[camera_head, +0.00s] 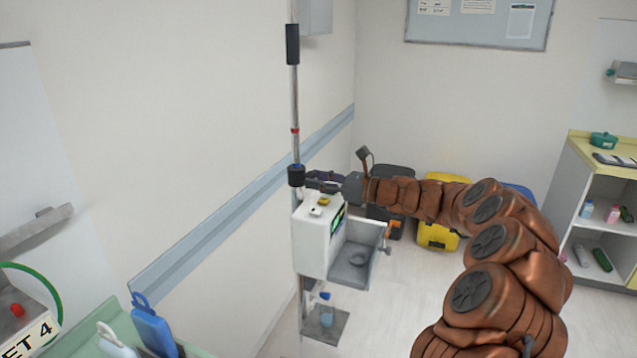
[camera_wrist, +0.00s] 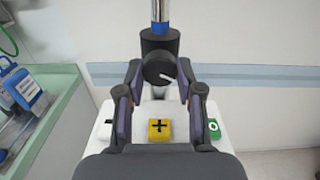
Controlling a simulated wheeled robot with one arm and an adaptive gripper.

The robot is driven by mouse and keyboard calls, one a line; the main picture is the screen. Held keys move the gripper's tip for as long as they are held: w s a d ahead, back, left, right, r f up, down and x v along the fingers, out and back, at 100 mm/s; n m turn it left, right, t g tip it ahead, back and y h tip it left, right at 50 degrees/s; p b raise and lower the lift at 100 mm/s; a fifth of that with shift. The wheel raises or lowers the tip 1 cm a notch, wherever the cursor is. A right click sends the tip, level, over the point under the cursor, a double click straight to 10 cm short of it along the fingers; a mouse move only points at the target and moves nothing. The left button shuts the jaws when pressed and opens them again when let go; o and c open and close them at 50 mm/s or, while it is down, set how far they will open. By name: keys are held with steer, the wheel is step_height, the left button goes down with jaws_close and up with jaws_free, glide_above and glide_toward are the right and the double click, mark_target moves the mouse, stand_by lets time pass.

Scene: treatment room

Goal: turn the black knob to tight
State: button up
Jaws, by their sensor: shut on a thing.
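The black knob (camera_wrist: 161,68) is a round disc with a white pointer line, seen in the wrist view on the front of a black collar around the metal pole. The line slants down to the right. My gripper (camera_wrist: 160,75) has one finger on each side of the knob and is shut on it. In the head view my gripper (camera_head: 322,182) reaches the pole from the right, just beside the black collar (camera_head: 296,176). The knob itself is hidden there by the fingers. I cannot read any tight marking.
A green-edged counter (camera_wrist: 48,125) with blue bottles is at left; the wall is behind the pole.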

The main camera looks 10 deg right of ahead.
steer(key=n+b, duration=0.4)
steer(key=b, duration=0.1)
steer(key=shift+f+n, duration=0.3)
steer(key=n+b, duration=0.3)
steer(key=b, duration=0.1)
steer(key=shift+n, duration=0.3)
steer(key=n+b, duration=0.3)
steer(key=b, duration=0.1)
steer(key=shift+n, duration=0.3)
steer(key=n+b, duration=0.6)
steer(key=shift+w+r+b, duration=0.1)
steer(key=shift+b, duration=0.3)
steer(key=n+b, duration=0.2)
steer(key=n, duration=0.1)
steer(key=shift+n, duration=0.3)
steer(key=shift+r+n+b, duration=0.2)
steer(key=shift+n+b, duration=0.65)
steer(key=shift+n, duration=0.05)
steer(key=shift+r, duration=0.15)
